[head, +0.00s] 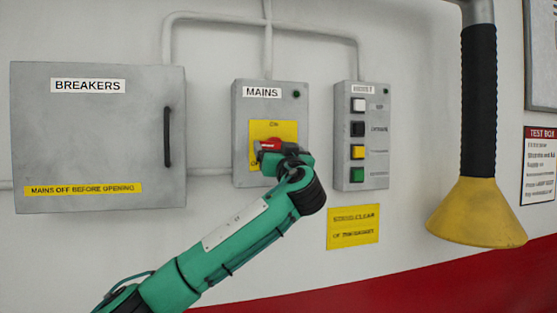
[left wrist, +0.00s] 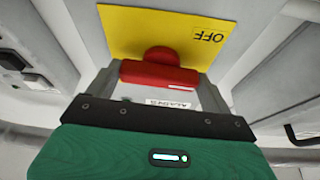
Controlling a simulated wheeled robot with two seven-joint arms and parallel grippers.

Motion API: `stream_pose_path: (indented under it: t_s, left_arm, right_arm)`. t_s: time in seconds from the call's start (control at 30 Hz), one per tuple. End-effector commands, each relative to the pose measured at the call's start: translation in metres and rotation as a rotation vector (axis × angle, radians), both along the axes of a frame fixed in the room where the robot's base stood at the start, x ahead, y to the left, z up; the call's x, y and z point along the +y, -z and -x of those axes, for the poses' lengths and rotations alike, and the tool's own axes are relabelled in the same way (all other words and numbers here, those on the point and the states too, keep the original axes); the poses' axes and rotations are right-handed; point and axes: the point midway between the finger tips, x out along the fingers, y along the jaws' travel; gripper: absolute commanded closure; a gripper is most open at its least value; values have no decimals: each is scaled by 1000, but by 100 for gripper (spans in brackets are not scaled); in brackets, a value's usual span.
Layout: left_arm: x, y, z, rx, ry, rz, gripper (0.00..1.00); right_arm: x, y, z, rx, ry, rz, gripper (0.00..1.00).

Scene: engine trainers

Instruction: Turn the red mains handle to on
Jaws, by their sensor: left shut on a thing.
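The grey MAINS box (head: 243,135) is on the wall in the middle of the head view. Its yellow plate (head: 285,129) has ON at the top and lettering, partly hidden, at the lower left. The red mains handle (head: 271,145) lies across the plate, roughly level, its right part hidden by my gripper. My left gripper (head: 280,152) is at the handle and shut on it. In the left wrist view the red handle (left wrist: 160,75) sits between the jaws (left wrist: 158,85), in front of the yellow plate (left wrist: 125,30) with OFF upside down. My right gripper is not in view.
The grey BREAKERS cabinet (head: 95,140) with a black pull is shut, to the left. A button box (head: 342,150) stands close on the right. A yellow hood (head: 476,215) hangs from a black hose further right. A yellow notice (head: 353,227) is below the button box.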

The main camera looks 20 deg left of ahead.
Motion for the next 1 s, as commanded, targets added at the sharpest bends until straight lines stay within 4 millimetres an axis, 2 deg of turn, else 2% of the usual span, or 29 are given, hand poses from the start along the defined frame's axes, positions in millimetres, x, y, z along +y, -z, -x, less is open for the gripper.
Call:
stream_pose_path:
  t_s: [0.03,0.1,0.4,0.7,1.0]
  left_arm:
    - [-1,9,0,7,4,-10,39]
    - [-1,9,0,23,3,-33,39]
    - [0,6,1,98,3,-145,39]
    - [1,2,1,194,4,-289,39]
    - [3,-3,2,346,3,-516,39]
  right_arm:
    - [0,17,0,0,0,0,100]
    - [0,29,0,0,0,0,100]
    - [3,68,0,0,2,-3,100]
    - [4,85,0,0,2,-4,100]
    - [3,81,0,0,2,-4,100]
